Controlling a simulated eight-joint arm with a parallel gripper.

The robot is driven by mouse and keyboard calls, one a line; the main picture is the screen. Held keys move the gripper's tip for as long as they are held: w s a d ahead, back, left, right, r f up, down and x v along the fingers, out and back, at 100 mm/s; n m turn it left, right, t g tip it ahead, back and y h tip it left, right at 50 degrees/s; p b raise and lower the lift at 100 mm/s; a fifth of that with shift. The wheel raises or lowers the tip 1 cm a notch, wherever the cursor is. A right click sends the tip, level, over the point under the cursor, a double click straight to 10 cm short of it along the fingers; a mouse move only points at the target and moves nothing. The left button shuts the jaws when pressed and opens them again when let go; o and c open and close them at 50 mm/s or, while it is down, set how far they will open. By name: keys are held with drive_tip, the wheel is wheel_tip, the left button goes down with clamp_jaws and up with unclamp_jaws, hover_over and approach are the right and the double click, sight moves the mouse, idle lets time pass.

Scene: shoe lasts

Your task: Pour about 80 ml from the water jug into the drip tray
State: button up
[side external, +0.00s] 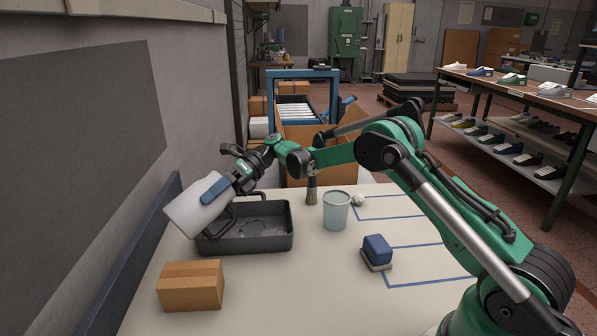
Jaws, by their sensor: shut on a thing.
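The water jug (193,211) is a pale white, box-like vessel at the left of the side view. It is tilted, its lower left end hanging down above the left side of the drip tray. My gripper (222,188) is shut on the jug, at its upper right side. The drip tray (270,243) is a dark grey, shallow rectangular pan on the table, with a handle at its back. Its floor looks glossy and mottled; whether that is water I cannot tell. The jug's mouth and any stream are not clear, and the jug and gripper hide the tray's left part.
A cardboard box (191,286) lies in front of the tray. A translucent cup (336,211), a dark brush (312,191), a small white ball (359,199) and a blue-topped block (377,252) stand to the right. Blue tape lines (420,281) mark the table. A wall is close at left.

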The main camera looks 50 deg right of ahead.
sight(186, 197)
drive_tip(key=shift+r+h, duration=0.6)
drive_tip(key=shift+h, duration=1.1)
idle(0.7)
drive_tip(key=h, duration=0.2)
drive_tip(key=shift+w+a+r+h, duration=0.1)
drive_tip(key=shift+a+r+h, duration=0.05)
drive_tip(key=shift+r+h, duration=0.25)
drive_tip(key=a+h, duration=0.2)
drive_tip(key=h, duration=0.1)
drive_tip(key=shift+w+a+r+g, duration=0.15)
drive_tip(key=shift+a+r+g, duration=0.05)
drive_tip(key=shift+g, duration=0.1)
drive_tip(key=shift+a+h, duration=0.6)
drive_tip(key=shift+h, duration=0.6)
drive_tip(key=shift+w+a+f+h, duration=0.15)
drive_tip(key=shift+a+h, duration=0.1)
drive_tip(key=shift+h, duration=0.3)
drive_tip(key=shift+s+a+f+h, duration=0.1)
drive_tip(key=shift+a+h, duration=0.1)
drive_tip(key=shift+h, duration=0.35)
